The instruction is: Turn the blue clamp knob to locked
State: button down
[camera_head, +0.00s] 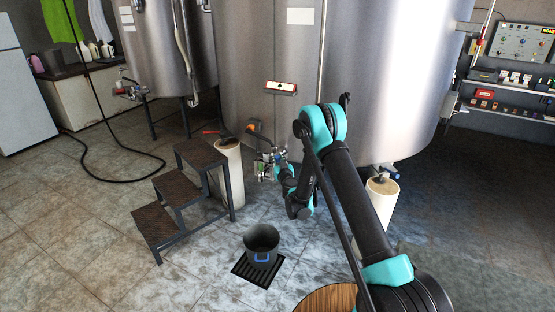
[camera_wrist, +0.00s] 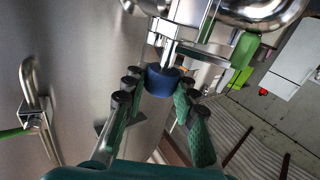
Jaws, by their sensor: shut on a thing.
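The blue clamp knob (camera_wrist: 162,81) sits between the two green-padded fingers of my gripper (camera_wrist: 157,92) in the wrist view. The fingers are shut on it from either side. The knob joins a metal clamp and pipe fitting (camera_wrist: 210,20) at the top of that view. In the head view, my gripper (camera_head: 272,163) is at the valve fittings low on the front of the large steel tank (camera_head: 250,75). The knob is too small to make out there. I cannot tell its turn position.
Black steps (camera_head: 180,195) stand left of the fittings. A bucket (camera_head: 262,240) stands on a floor drain (camera_head: 240,268) below. White tank legs (camera_head: 229,175) stand on both sides.

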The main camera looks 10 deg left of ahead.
jog(key=m+h, duration=0.2)
jog(key=h, duration=0.1)
jog(key=m+t+h, duration=0.1)
jog(key=m+h, duration=0.1)
jog(key=h, duration=0.1)
jog(key=shift+a+h, duration=0.2)
jog(key=shift+h, duration=0.1)
jog(key=m+g+h, duration=0.1)
jog(key=m+h, duration=0.1)
jog(key=h, duration=0.2)
jog(key=m+g+h, duration=0.1)
jog(key=m+h, duration=0.2)
jog(key=h, duration=0.1)
jog(key=shift+d+m, duration=0.15)
jog(key=shift+m, duration=0.15)
jog(key=shift+h, duration=0.3)
jog(key=c, duration=1.2)
grip_release()
jog(key=v, duration=1.2)
jog(key=shift+r, duration=0.15)
